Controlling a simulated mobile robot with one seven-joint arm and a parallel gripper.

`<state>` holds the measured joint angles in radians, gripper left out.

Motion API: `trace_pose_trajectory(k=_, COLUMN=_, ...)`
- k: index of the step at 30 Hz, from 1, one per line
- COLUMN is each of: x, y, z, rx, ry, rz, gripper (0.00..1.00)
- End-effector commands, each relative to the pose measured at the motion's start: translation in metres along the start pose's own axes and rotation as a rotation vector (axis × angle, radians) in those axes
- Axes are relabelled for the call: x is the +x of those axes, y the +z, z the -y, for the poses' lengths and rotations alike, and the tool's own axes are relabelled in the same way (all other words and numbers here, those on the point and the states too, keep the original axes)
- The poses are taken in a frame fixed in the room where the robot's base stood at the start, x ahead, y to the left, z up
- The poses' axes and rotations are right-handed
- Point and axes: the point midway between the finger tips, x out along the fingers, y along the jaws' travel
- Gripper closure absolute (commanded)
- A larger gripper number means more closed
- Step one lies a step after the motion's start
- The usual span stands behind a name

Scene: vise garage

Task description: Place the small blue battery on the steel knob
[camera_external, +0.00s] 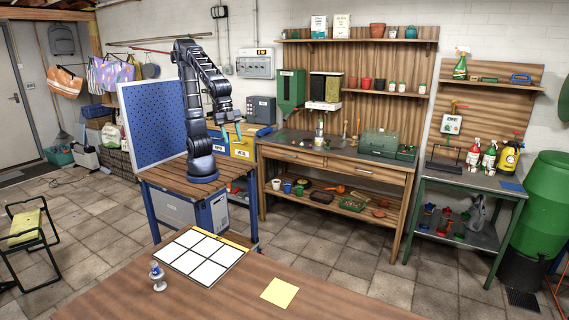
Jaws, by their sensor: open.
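A small pale steel knob (160,286) stands on the brown table (340,299) in the foreground, near its left end. A small blue thing (156,267), which looks like the blue battery, shows at the top of the knob. It is too small to tell whether it rests on the knob or stands just behind it. My gripper (231,132) hangs in the air in front of the far workbench, pointing down. It is open, with nothing visible between its fingers, and is well above and behind the knob.
A white panel of several squares (200,256) with a yellow edge lies right of the knob. A yellow square (279,293) lies farther right. The tabletop between and around them is clear. A blue pegboard (152,125) stands upright beside my arm.

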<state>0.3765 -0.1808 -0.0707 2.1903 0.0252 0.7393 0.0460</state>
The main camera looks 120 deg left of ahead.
Motion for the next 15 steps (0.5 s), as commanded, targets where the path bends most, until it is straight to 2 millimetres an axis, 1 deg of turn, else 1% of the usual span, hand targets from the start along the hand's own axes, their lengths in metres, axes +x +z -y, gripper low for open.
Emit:
trace_pose_trajectory(k=1, x=-0.013, y=0.015, z=0.014, rx=-0.033, ry=-0.014, rz=-0.005, gripper=0.55)
trace_pose_trajectory(k=5, x=-0.036, y=0.055, z=0.041, rx=-0.107, ry=-0.041, rz=-0.002, gripper=0.55)
trace_pose_trajectory(k=6, x=-0.043, y=0.068, z=0.047, rx=-0.13, ry=-0.049, rz=0.0, gripper=0.55)
trace_pose_trajectory(k=8, x=-0.052, y=0.087, z=0.057, rx=-0.166, ry=-0.061, rz=-0.001, gripper=0.55)
trace_pose_trajectory(k=9, x=-0.058, y=0.101, z=0.063, rx=-0.191, ry=-0.068, rz=0.001, gripper=0.55)
trace_pose_trajectory(k=11, x=-0.066, y=0.121, z=0.07, rx=-0.226, ry=-0.079, rz=0.001, gripper=0.55)
trace_pose_trajectory(k=15, x=-0.082, y=0.168, z=0.082, rx=-0.307, ry=-0.103, rz=0.001, gripper=0.55)
